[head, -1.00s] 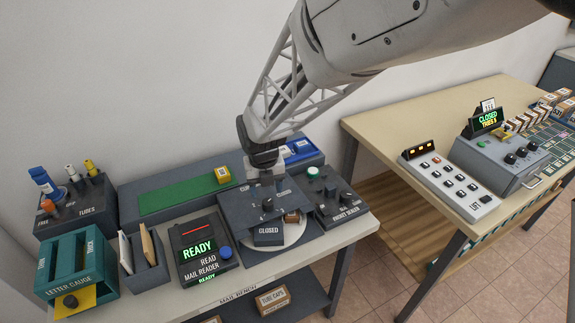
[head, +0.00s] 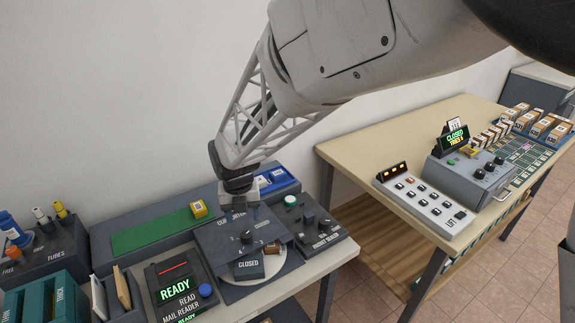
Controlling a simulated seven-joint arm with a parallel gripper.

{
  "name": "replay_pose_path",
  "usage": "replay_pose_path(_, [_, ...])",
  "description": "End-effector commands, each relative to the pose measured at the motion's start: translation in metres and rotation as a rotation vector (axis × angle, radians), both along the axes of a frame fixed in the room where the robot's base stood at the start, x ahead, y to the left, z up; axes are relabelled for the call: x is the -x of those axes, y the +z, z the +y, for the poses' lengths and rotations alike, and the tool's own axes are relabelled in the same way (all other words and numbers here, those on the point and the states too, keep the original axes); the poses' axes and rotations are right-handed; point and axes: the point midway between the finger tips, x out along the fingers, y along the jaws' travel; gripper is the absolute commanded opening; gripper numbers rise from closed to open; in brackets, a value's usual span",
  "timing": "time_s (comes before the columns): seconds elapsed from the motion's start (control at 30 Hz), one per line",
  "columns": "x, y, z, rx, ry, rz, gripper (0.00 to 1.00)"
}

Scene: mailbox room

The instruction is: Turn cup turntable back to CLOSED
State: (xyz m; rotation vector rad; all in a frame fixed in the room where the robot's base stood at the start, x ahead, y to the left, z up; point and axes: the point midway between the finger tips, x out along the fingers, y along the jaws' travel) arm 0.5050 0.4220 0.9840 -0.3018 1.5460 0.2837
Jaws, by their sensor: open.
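The cup turntable is a pale round disc (head: 287,266) partly under a dark housing (head: 213,236) on the mail bench. A dark block marked CLOSED (head: 249,267) sits at its front, facing me. A small brown piece (head: 272,248) sits at the right of that block. A dark knob (head: 246,237) stands on top of the housing. My gripper (head: 239,209) is open and points down above the back of the housing, just behind the knob. Its fingers are small and partly blend with the housing, so I cannot tell whether they touch anything.
A dark box with knobs and a green button (head: 318,232) stands close on the right. The mail reader (head: 178,290) showing READY is on the left. A green strip (head: 150,232) with a yellow block (head: 199,208) lies behind. A second table (head: 372,150) with a control panel (head: 425,190) stands right.

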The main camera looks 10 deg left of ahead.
Motion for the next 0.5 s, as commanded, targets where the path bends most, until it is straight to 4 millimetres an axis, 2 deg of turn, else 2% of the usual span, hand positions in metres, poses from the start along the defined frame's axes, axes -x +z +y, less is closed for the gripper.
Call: replay_pose_path(0.5, [-0.0004,-0.0003,-0.0011,-0.011,-0.647,0.001,0.59])
